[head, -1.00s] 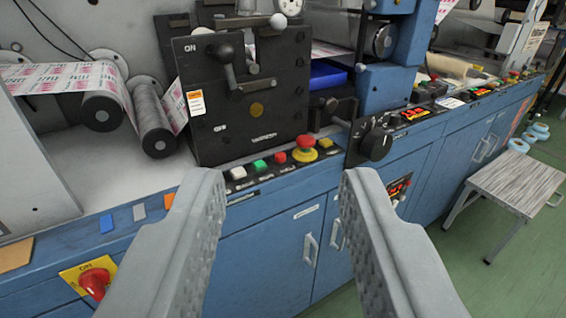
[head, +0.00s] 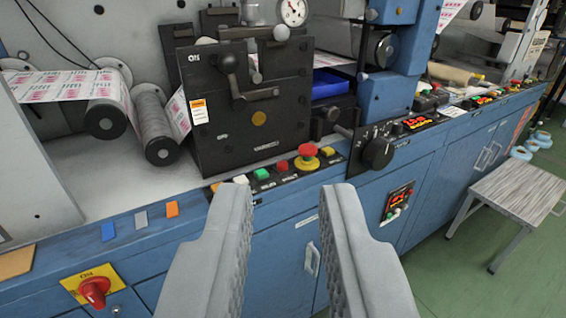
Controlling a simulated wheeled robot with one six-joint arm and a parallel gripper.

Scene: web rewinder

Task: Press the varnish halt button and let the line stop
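A button strip (head: 290,176) runs along the blue ledge below the black varnish unit (head: 245,105). It carries a white button (head: 241,180), a green button (head: 261,174), a small red button (head: 282,165) and a red mushroom button on a yellow base (head: 307,152). The labels are too small to read, so I cannot tell which is the varnish halt. My gripper (head: 287,192) is open and empty, its fingertips just below the strip in the picture. The left fingertip is close to the white button; I cannot tell whether it touches.
A red rotary switch on a yellow plate (head: 95,287) is at lower left. A black dial (head: 378,153) and a lever stand right of the strip. Printed web rolls (head: 107,118) are at left. A stool (head: 515,190) stands on the green floor at right.

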